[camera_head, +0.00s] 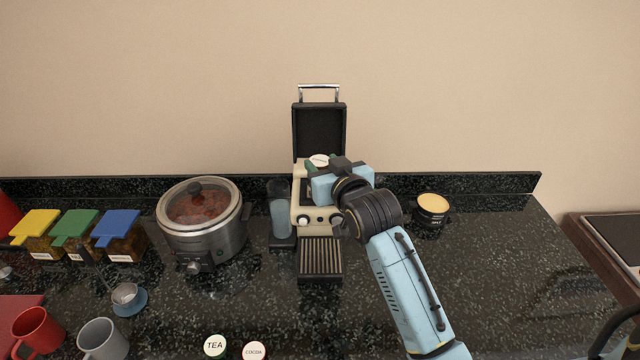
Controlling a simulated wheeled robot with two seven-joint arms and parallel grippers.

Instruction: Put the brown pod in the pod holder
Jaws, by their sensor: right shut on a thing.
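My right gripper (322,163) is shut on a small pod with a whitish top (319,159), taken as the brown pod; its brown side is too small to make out. The gripper is over the upper front of a cream coffee machine (302,216), whose black lid (319,132) stands open. The pod holder inside the machine is mostly hidden by the gripper, and I cannot tell whether the pod touches it. My left gripper is not in view.
Pods marked TEA (214,345) and COCOA (254,350) lie at the front. A slow cooker (205,237) stands left of the machine, a small yellow-topped pot (433,205) right. Mugs (103,338) and colored-lid boxes (118,226) are at left. The right counter is mostly clear.

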